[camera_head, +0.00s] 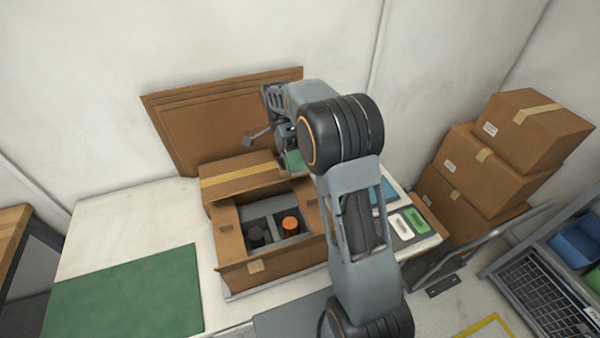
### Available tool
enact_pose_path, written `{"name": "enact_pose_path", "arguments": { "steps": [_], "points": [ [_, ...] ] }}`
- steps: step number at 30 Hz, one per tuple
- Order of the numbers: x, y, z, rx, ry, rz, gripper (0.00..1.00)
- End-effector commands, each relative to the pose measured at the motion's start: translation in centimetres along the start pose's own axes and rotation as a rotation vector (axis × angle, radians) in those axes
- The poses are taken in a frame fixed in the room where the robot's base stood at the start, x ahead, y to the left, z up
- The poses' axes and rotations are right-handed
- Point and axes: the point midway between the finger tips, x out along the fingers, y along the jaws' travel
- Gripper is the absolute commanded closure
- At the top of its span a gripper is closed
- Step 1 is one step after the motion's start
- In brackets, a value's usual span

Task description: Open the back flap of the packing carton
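The packing carton (287,258) stands on the white table, its middle open. Inside, grey compartments hold an orange-capped item (290,225) and a dark round item (257,235). A flap (229,238) lies along its left side. At its back is a brown panel with a yellow tape band (240,181); I cannot tell whether this is the back flap or a separate box. My gripper (263,138) is above and behind the carton, at the right of that panel. One finger points down-left; the other is unclear against the arm, which also hides the carton's right side.
Flat cardboard sheets (212,127) lean on the wall behind my gripper. A green mat (128,292) lies at the left front. A tray with white and green items (402,228) is at the right. Stacked boxes (480,163) stand farther right.

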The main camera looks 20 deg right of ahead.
Motion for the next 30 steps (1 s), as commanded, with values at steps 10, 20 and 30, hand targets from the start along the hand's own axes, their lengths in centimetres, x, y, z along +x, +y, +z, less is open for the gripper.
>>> {"name": "enact_pose_path", "arguments": {
  "steps": [10, 20, 30],
  "points": [
    [1.8, 3.0, 0.1, 0.0, 0.001, 0.0, 0.7],
    [2.0, 3.5, 0.1, 0.0, 0.001, 0.001, 0.7],
    [2.4, 4.3, -0.1, -0.099, 0.003, -0.089, 0.7]
  ]
}}
